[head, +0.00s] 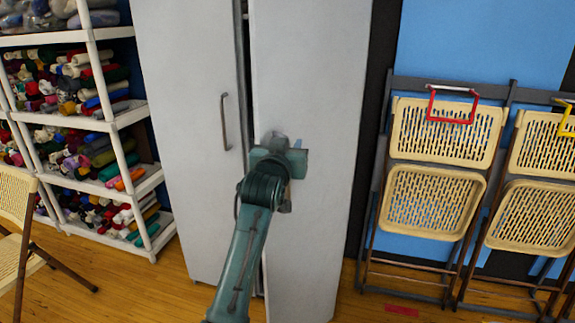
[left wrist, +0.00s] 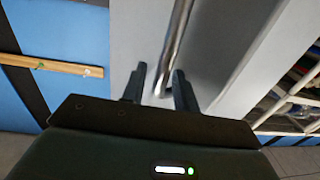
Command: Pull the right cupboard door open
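The tall pale grey cupboard has a left door (head: 185,150) with a vertical bar handle (head: 224,121). The right door (head: 315,130) stands ajar, its free edge swung a little towards me, with a dark gap between the doors. My left gripper (head: 278,150) is at the right door's free edge and hides its handle in the head view. In the left wrist view a metal bar handle (left wrist: 178,40) runs between the two fingers of my left gripper (left wrist: 160,78). The fingers look apart, with some space beside the bar. My right gripper is not in view.
White shelves (head: 108,125) with fabric rolls stand left of the cupboard. Folded chairs (head: 435,200) lean against the blue wall (head: 465,45) on the right. Part of another chair (head: 15,200) is at the left edge. The wooden floor (head: 130,285) in front looks clear.

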